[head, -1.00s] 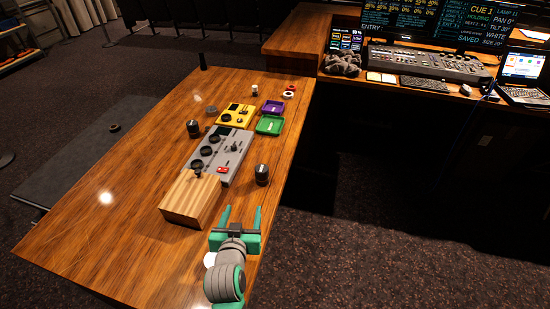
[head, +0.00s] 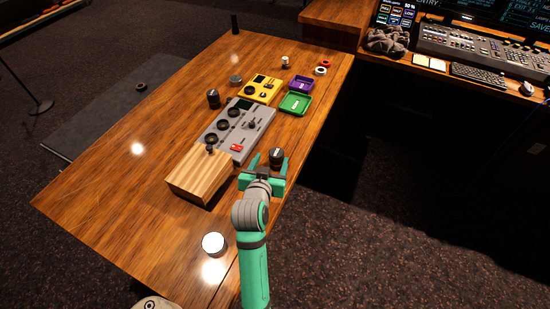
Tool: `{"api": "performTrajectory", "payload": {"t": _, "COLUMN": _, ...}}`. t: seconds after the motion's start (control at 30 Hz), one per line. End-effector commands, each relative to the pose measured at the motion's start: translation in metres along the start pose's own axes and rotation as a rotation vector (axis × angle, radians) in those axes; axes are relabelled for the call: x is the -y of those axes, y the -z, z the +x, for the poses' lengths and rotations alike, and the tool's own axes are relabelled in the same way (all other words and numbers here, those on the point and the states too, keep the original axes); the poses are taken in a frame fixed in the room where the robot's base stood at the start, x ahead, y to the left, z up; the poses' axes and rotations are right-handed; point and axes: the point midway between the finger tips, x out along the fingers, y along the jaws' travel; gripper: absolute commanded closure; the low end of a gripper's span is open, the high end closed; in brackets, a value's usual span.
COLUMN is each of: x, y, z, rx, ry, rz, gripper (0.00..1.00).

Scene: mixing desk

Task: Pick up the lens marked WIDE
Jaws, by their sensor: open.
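Two dark cylinders that look like lenses stand on the wooden desk (head: 120,190). One dark lens (head: 276,155) is near the right edge. The other dark lens (head: 213,98) stands to the left of the grey control box. I cannot read a WIDE mark on either. My green gripper (head: 267,162) is open, with its fingers pointing at the near lens. The fingertips are close to this lens, and the right finger overlaps its lower part in the picture. I cannot tell whether they touch or whether the lens is between them.
A wooden block (head: 200,172) is left of my gripper. Beyond it are the grey control box (head: 236,128), a yellow box (head: 260,88), a green tray (head: 296,103) and a purple tray (head: 301,84). A white-topped round thing (head: 213,243) is near the front. The desk's left side is clear.

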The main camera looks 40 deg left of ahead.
Motion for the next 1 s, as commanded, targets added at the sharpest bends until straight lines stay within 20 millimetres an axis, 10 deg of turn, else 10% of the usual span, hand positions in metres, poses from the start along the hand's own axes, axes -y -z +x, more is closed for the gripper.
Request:
{"api": "performTrajectory", "payload": {"t": 0.83, "x": -0.002, "y": -0.005, "z": 0.059, "rx": -0.001, "ry": 0.005, "rz": -0.002, "gripper": 0.38}}
{"api": "performTrajectory", "payload": {"t": 1.0, "x": -0.003, "y": -0.005, "z": 0.059, "rx": -0.001, "ry": 0.004, "rz": -0.002, "gripper": 0.74}}
